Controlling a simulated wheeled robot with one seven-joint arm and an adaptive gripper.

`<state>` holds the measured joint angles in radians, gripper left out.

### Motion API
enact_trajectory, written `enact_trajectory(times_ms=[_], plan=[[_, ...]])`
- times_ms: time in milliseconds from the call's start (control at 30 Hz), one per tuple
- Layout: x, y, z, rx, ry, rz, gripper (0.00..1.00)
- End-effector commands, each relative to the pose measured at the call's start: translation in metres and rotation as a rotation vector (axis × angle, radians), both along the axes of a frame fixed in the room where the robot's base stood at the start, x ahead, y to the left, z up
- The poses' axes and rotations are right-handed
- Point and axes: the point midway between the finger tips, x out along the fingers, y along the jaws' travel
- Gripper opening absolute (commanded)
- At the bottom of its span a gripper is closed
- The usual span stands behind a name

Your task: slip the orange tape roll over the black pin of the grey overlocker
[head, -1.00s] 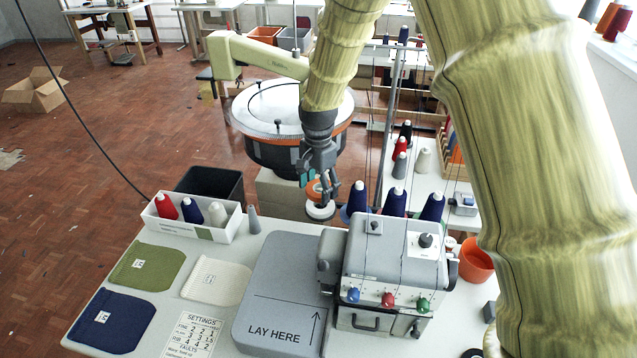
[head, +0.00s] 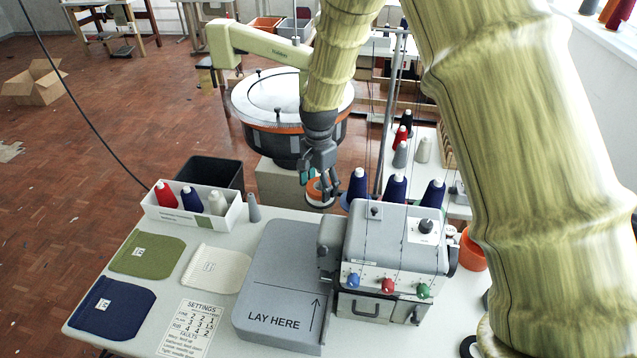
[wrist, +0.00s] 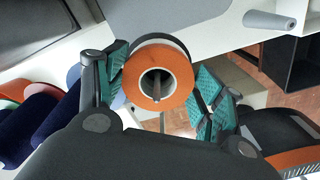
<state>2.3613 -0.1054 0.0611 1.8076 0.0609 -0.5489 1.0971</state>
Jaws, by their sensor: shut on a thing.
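My gripper (head: 320,183) is shut on the orange tape roll (head: 320,196), behind the left back corner of the grey overlocker (head: 395,245). In the wrist view the orange tape roll (wrist: 172,97) sits between the teal finger pads, its hole facing the camera. The black pin (wrist: 157,86) shows inside that hole as a dark rod. I cannot tell how far, if at all, the roll is down around it. A dark disc with a pale rim (wrist: 160,42) shows partly behind the roll. In the head view the fingers and roll hide the pin.
Blue thread cones (head: 394,190) stand close right of my gripper, with thin threads and a metal pole (head: 390,115) near. A white box of cones (head: 190,222) and a grey cone (head: 253,208) stand left. A grey plate (head: 275,285) lies left of the overlocker.

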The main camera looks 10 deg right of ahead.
Motion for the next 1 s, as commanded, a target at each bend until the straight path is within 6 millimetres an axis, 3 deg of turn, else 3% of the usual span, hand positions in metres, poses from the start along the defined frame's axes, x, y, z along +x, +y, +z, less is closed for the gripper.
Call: enact_trajectory(times_ms=[100,133,267,733,1000], plan=[[0.0,0.0,0.0,0.0,0.0,0.0,0.5],[0.0,0.0,0.0,0.0,0.0,0.0,0.7],[0.0,0.0,0.0,0.0,0.0,0.0,0.93],[0.0,0.0,0.006,0.0,-0.001,0.0,0.93],[0.001,0.0,0.047,0.0,-0.004,-0.001,0.93]])
